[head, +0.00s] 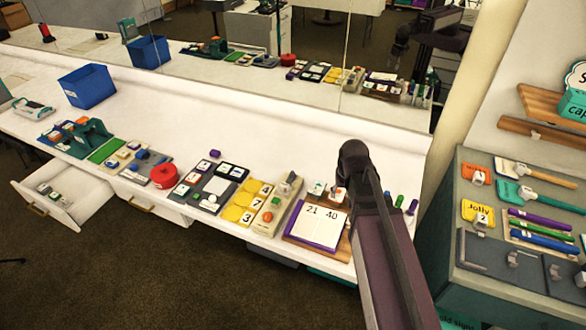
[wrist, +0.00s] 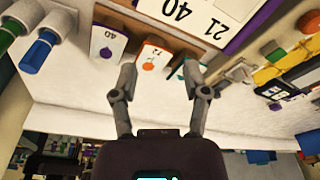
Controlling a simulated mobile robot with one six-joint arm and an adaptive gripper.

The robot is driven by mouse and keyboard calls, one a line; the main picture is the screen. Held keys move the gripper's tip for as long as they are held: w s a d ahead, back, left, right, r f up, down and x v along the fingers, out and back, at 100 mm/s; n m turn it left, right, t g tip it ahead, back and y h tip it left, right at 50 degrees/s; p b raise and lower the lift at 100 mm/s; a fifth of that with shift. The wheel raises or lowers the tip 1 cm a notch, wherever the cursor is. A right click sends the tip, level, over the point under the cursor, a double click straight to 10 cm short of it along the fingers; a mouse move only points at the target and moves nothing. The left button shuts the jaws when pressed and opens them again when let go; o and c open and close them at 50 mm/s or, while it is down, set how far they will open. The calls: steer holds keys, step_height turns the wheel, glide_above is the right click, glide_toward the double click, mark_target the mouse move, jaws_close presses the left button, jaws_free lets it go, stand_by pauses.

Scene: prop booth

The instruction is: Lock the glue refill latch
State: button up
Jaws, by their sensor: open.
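No label reading glue refill shows, so I cannot tell for sure which latch is the glue refill latch. Grey metal latches (head: 512,258) sit on the dark plates at the right. A beige control box (head: 268,215) with coloured buttons and a small lever stands left of the open number book (head: 318,224). My gripper (wrist: 158,72) is open and empty in the wrist view, its two fingers apart over small cards, one with an orange dot (wrist: 149,64). In the head view my arm hides the fingertips, above the table just right of the book.
A white table (head: 330,130) runs along a mirror. It holds a blue bin (head: 87,87), a red round object (head: 164,176) and several activity boards. An open drawer (head: 62,192) juts out at left. Table space behind the boards is clear.

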mark_target(293, 172)
steer(key=w+a+r+n+t+p, duration=0.1)
steer(key=w+a+r, duration=0.1)
steer(key=w+a, duration=0.3)
steer(key=w+a+r+n+t+y+p, duration=0.1)
steer(key=w+a+r+n, duration=0.1)
steer(key=w+a, duration=0.4)
steer(key=a, duration=0.3)
steer(key=shift+w+r+y+p, duration=0.3)
steer(key=shift+p, duration=0.05)
steer(key=shift+w+f, duration=0.1)
steer(key=shift+f, duration=0.1)
steer(key=b+x, duration=1.2)
steer(key=x, duration=0.1)
steer(key=shift+w+f+b, duration=0.15)
steer(key=shift+w+b, duration=0.05)
steer(key=shift+b, duration=0.15)
jaws_close()
